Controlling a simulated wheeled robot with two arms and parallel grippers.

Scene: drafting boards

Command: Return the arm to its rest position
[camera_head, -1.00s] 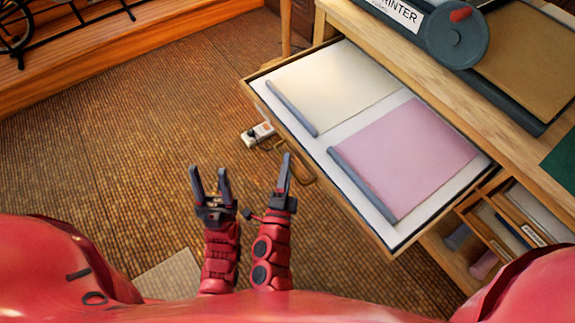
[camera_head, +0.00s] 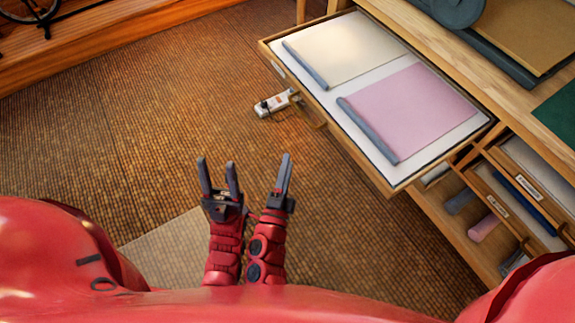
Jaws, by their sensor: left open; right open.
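My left gripper (camera_head: 218,178) points up the picture with its two dark fingers apart and nothing between them. My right gripper (camera_head: 284,178) is close beside it on the right, seen nearly edge-on, so its fingers overlap; it holds nothing that I can see. Both red forearms rise from the bottom middle, in front of my red body. Both grippers are over the brown woven floor (camera_head: 130,150), apart from the furniture.
An open drawer (camera_head: 330,103) at the upper right holds a cream sheet (camera_head: 345,48) and a pink sheet (camera_head: 420,110), each with a grey bar. A small white device (camera_head: 277,102) is by the drawer's left side. Lower compartments hold rolls (camera_head: 484,228). Floor at left is clear.

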